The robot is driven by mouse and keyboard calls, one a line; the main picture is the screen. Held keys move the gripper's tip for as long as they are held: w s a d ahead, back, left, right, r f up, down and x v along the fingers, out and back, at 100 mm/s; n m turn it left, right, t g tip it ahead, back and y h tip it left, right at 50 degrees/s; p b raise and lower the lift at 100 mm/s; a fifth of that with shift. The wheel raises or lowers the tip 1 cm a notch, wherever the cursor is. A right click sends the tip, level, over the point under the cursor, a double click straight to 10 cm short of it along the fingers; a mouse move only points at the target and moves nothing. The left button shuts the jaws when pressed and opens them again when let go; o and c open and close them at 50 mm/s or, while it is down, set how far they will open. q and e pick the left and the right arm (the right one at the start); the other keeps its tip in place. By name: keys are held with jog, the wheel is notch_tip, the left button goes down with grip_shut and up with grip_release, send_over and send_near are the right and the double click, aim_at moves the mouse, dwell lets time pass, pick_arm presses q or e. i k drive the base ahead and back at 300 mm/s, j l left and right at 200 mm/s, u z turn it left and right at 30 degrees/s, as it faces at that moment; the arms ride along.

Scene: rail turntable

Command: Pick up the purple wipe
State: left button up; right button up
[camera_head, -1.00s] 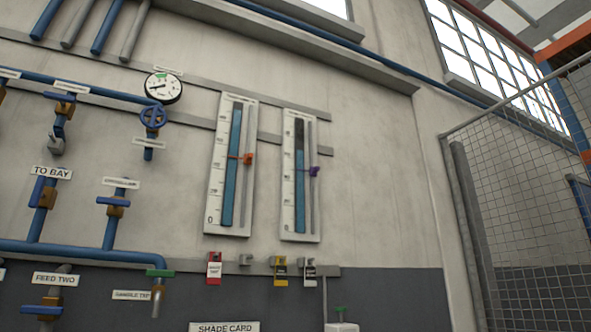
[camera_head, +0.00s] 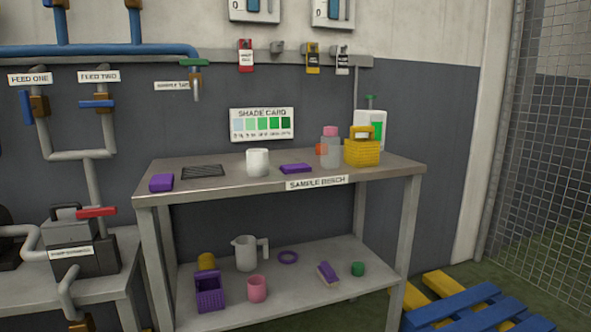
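Two small purple items lie on the top of the sample bench (camera_head: 225,183). A flat purple piece (camera_head: 295,168), like a folded wipe, lies near the middle, to the right of a white cup (camera_head: 258,162). A thicker purple block (camera_head: 162,182) lies at the front left corner. I cannot tell for certain which is the wipe. Neither of my grippers is in view.
A dark grid mat (camera_head: 203,171), a pink-capped bottle (camera_head: 330,152) and a yellow basket (camera_head: 362,151) stand on the bench. The lower shelf holds a purple basket (camera_head: 209,292), a jug (camera_head: 246,253) and a brush (camera_head: 328,273). Blue and yellow pallets (camera_head: 465,305) lie at the right.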

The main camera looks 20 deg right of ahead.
aim_at(297, 168)
jog(key=i+l+u, duration=0.15)
jog(key=i, duration=0.25)
jog(key=i+l+u, duration=0.1)
jog(key=i+l, duration=0.3)
